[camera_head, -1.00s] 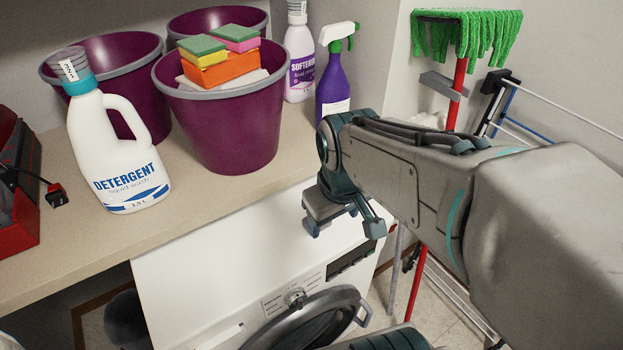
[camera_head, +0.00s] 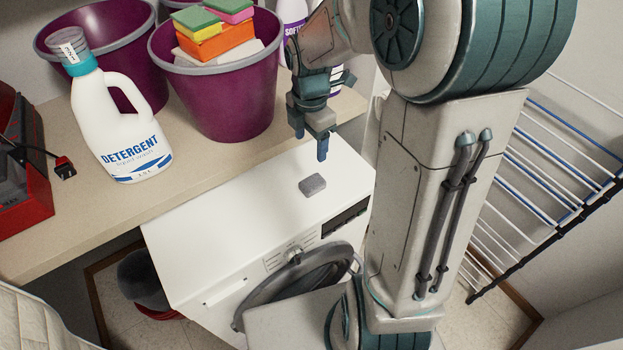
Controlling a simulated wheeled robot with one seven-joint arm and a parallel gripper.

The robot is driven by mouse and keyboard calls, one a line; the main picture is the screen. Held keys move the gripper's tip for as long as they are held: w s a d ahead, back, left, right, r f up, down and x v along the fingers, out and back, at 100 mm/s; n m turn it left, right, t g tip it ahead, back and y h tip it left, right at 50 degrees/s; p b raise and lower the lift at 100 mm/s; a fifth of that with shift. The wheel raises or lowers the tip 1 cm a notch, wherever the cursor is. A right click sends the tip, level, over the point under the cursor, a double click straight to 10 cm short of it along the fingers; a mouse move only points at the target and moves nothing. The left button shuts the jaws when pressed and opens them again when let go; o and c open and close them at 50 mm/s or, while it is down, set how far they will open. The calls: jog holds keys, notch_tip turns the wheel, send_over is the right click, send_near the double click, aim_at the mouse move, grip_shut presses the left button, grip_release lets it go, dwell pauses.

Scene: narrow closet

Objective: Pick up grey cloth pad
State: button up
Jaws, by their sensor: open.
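The grey cloth pad (camera_head: 312,185) is a small flat block lying on the white top of the washing machine (camera_head: 215,250), near its right side. My gripper (camera_head: 310,145) is open and empty, pointing down above and just behind the pad. A gap shows between the fingertips and the pad. The pad is fully in view.
Purple buckets (camera_head: 225,105), one holding sponges (camera_head: 215,40), and a detergent bottle (camera_head: 118,125) stand on the counter (camera_head: 60,215) behind and left. Softener and spray bottles are partly hidden behind my arm. A drying rack (camera_head: 540,170) stands at the right. The machine top around the pad is clear.

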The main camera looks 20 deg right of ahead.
send_over(312, 182)
jog(key=f, duration=0.8)
jog(key=shift+w, duration=0.35)
jog(key=shift+s+f, duration=0.2)
jog(key=shift+f, duration=1.15)
jog(key=shift+s+f, duration=0.15)
jog(key=shift+f, duration=1.15)
jog(key=c, duration=1.1)
jog(key=shift+c, duration=0.2)
jog(key=shift+r, duration=0.2)
notch_tip(312, 182, up, 4)
jog(key=shift+w+d+f, duration=0.1)
jog(key=s+d+r, duration=0.5)
jog(key=d+r, duration=0.2)
jog(key=d, duration=0.3)
jog(key=shift+s, duration=0.35)
